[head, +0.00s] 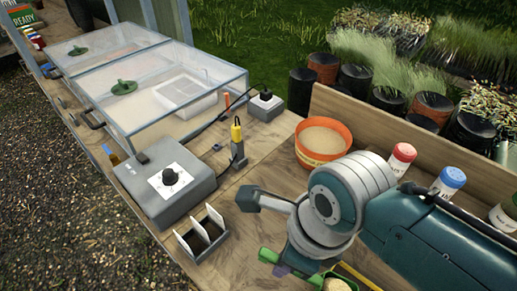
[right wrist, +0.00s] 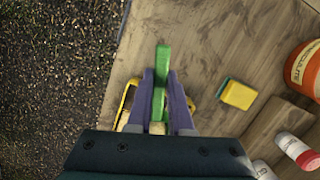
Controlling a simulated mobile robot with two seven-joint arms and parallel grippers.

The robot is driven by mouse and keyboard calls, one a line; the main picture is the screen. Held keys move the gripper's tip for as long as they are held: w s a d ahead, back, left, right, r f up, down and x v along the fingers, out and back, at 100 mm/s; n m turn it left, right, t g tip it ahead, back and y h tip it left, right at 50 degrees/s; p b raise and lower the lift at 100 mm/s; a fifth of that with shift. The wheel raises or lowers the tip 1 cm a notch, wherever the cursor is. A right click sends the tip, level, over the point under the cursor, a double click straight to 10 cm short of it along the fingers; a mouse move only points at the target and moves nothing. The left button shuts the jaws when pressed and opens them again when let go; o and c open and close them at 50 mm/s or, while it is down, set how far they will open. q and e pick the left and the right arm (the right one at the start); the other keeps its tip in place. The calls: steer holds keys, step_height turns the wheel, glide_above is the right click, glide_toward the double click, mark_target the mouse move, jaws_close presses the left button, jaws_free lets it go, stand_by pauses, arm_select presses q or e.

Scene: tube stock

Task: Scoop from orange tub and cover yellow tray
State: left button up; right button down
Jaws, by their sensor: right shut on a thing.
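The orange tub (head: 330,152) stands right of centre in the head view, full of tan grains; it also shows at the right edge of the right wrist view (right wrist: 300,68). My right gripper (head: 285,268) is shut on the handle of a green scoop (head: 268,255). In the right wrist view the handle (right wrist: 162,60) sits between the purple fingers (right wrist: 161,80). Pale grains show in the scoop's bowl (head: 338,285), cut off at the bottom edge. A yellow rim, seemingly the yellow tray (right wrist: 126,103), shows below the gripper, mostly hidden. My left gripper is out of view.
A yellow-and-green sponge (right wrist: 237,95) lies on the bench near the gripper. Red-capped (head: 402,158) and blue-capped (head: 449,182) bottles stand by the back board. A grey control box (head: 170,180), a small holder with white cards (head: 200,238) and a clear-lidded case (head: 150,80) occupy the left.

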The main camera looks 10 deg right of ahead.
steer(key=shift+s+d+f, duration=0.1)
steer(key=shift+s+d, duration=0.1)
steer(key=shift+d+t+y, duration=0.25)
steer(key=shift+t+y, duration=0.05)
steer(key=shift+y, duration=0.1)
steer(key=shift+s+d+f+t+y+b, duration=0.25)
steer(key=shift+d+t+y+b, duration=0.2)
steer(key=shift+y+b, duration=0.55)
steer(key=shift+s+d+t+y+b, duration=0.1)
steer(key=shift+t+y+b, duration=0.25)
steer(key=shift+b, duration=0.5)
steer(key=shift+s+d, duration=0.15)
steer(key=shift+d, duration=0.1)
steer(key=shift+s+d+t+y+b, duration=0.1)
steer(key=shift+d+t+y+b, duration=0.05)
steer(key=shift+t+y+b, duration=0.4)
